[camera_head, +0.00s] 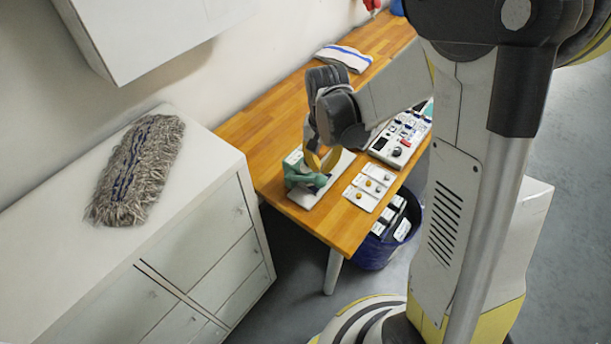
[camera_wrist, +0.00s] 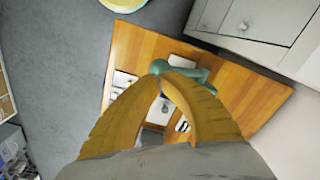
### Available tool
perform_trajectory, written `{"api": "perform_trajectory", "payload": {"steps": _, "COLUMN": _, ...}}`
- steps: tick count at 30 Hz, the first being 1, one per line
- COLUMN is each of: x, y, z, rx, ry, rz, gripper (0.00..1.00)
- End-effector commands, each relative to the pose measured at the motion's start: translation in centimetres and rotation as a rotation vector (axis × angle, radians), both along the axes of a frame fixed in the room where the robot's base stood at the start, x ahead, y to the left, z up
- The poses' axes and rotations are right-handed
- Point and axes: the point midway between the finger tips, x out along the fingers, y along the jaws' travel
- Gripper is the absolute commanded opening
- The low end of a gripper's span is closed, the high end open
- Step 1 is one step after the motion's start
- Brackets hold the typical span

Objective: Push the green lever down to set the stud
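The green lever (camera_head: 299,178) belongs to a small press with a white base plate (camera_head: 335,176) at the near end of the wooden table. In the wrist view the green lever (camera_wrist: 186,70) lies just beyond my fingertips. My gripper (camera_head: 322,165) is right over the press, and its yellow fingers hide part of it. In the wrist view the fingertips of my gripper (camera_wrist: 161,77) meet, with nothing seen between them. They overlap the lever's left part in the picture; I cannot tell whether they touch it. The stud is not distinguishable.
White cards with round knobs (camera_head: 370,187) lie right of the press, with a control panel (camera_head: 409,132) beyond. A dark blue bin (camera_head: 371,254) stands beside the table (camera_head: 262,128). A white cabinet (camera_head: 212,183) with a mop head (camera_head: 137,168) is at left. A folded cloth (camera_head: 343,57) lies farther back.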

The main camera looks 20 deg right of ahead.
Motion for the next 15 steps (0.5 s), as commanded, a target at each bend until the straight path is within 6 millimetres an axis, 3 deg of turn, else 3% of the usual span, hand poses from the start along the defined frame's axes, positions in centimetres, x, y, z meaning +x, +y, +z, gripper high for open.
{"api": "perform_trajectory", "payload": {"steps": 15, "x": 0.00, "y": 0.00, "z": -0.73, "rx": 0.000, "ry": 0.000, "rz": 0.000, "gripper": 0.00}}
